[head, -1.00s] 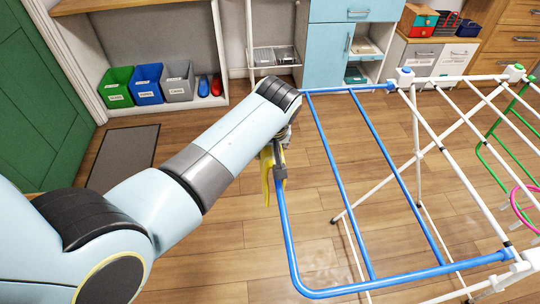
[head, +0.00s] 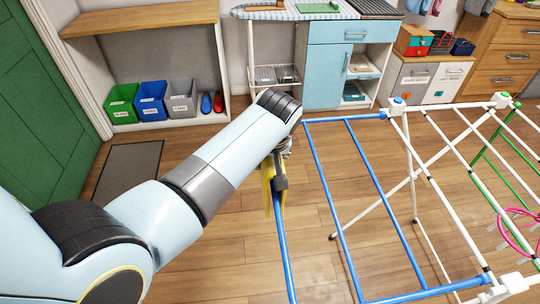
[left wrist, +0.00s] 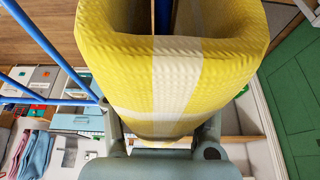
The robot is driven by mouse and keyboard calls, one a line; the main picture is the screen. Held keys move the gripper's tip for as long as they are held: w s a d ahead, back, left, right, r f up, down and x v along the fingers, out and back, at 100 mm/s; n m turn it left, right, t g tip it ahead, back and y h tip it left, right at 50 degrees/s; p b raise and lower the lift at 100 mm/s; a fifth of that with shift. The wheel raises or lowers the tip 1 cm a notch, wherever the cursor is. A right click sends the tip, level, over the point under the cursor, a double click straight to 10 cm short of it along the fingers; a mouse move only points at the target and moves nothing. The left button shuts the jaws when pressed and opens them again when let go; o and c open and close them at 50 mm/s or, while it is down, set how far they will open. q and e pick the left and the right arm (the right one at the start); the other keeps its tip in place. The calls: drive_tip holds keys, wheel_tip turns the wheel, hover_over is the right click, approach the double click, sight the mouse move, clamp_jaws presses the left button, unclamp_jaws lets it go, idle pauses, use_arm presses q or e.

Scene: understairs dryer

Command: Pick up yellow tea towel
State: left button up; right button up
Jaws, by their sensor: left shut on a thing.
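The yellow tea towel (left wrist: 120,60) with white stripes fills much of the left wrist view, folded in a loop close against my gripper. In the head view a narrow strip of the towel (head: 267,187) shows at the blue outer bar of the drying rack (head: 283,240). My left gripper (head: 279,172) is shut on the towel at that bar, and my arm hides part of both. Whether the towel still touches the bar I cannot tell. My right gripper is in neither view.
Blue and white rack bars (head: 365,152) spread to the right. A green bin (head: 121,104), a blue bin (head: 150,100) and a grey bin (head: 180,98) stand under a wooden shelf at the back left. The wooden floor is clear between the bins and the rack.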

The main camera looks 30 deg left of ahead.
use_arm(q)
wheel_tip(320, 180, up, 4)
drive_tip(key=p, duration=0.3)
drive_tip(key=shift+r+p, duration=0.25)
drive_tip(key=shift+p, duration=0.05)
wheel_tip(320, 180, up, 6)
drive_tip(key=shift+f+b, duration=0.2)
drive_tip(key=shift+b, duration=0.1)
drive_tip(key=shift+r, duration=0.7)
drive_tip(key=shift+r, duration=0.1)
drive_tip(key=shift+r, duration=0.15)
